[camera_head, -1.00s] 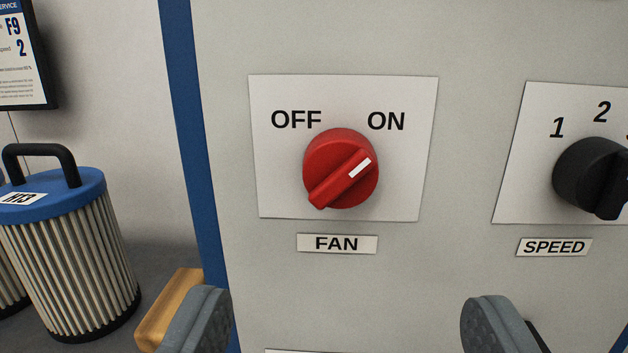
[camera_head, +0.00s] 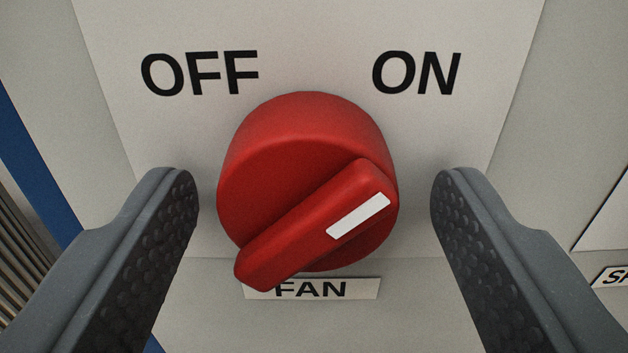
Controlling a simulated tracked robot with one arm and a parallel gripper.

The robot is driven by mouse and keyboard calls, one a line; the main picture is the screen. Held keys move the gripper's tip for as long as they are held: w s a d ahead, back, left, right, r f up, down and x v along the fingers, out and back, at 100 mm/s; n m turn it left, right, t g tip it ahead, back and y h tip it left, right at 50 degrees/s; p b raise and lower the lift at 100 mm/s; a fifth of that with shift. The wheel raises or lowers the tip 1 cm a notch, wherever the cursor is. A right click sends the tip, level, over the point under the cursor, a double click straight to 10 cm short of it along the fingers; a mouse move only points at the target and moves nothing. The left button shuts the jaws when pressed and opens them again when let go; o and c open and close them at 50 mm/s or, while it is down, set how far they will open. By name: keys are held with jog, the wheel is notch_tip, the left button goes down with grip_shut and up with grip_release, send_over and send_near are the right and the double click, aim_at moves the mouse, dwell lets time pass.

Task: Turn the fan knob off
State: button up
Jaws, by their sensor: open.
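The red fan knob (camera_head: 300,190) is mounted on a pale plate (camera_head: 320,50) marked OFF at upper left and ON at upper right. The white mark on its raised grip bar points up and to the right, on the ON side. A FAN label (camera_head: 330,289) sits just below the knob, partly covered by it. My gripper (camera_head: 315,185) is open, with one dark textured finger to the left of the knob and the other to the right. A gap shows between each fingertip and the knob, so I see no contact.
A SPEED label (camera_head: 613,277) shows partly at the right edge. A blue strip (camera_head: 30,165) of the cabinet edge and part of a ribbed filter cartridge (camera_head: 22,270) show at the left. The panel around the knob is flat and clear.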

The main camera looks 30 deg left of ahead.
jog(key=c, duration=1)
jog(key=shift+o, duration=0.2)
jog(key=shift+d, duration=0.1)
